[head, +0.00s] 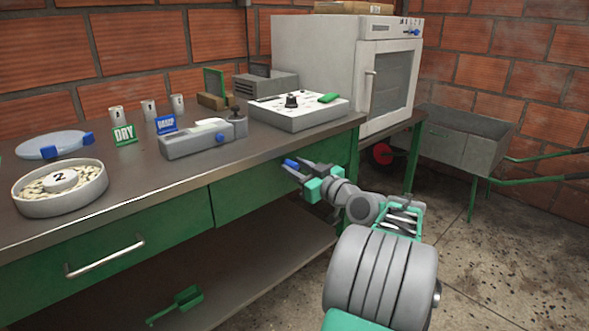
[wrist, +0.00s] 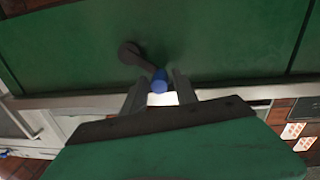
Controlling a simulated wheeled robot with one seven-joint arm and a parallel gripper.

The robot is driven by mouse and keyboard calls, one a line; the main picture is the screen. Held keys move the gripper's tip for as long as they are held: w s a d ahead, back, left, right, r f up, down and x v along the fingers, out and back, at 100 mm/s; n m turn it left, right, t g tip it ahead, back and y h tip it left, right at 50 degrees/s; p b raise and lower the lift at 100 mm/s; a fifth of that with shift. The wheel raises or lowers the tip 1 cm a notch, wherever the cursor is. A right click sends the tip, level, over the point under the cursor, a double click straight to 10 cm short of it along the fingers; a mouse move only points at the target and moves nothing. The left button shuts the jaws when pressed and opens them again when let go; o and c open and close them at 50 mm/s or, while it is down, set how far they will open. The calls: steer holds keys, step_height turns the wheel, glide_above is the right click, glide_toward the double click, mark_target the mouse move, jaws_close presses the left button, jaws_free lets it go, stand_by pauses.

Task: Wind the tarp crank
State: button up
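The tarp crank shows in the wrist view as a dark arm (wrist: 132,54) on a green panel, with a blue handle (wrist: 159,82) at its end. In the head view the blue handle (head: 291,164) shows at the green front of the workbench. My gripper (head: 301,168) reaches to this front from the right. In the wrist view my gripper (wrist: 161,84) is open, with one finger on each side of the blue handle and visible gaps beside it. The crank's pivot is hidden in the head view. I see no tarp that I can identify.
A drawer handle (head: 105,257) sticks out at the left. A wheelbarrow (head: 465,138) stands right. Floor is free at the right.

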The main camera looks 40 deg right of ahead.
jaws_close()
stand_by(1.1)
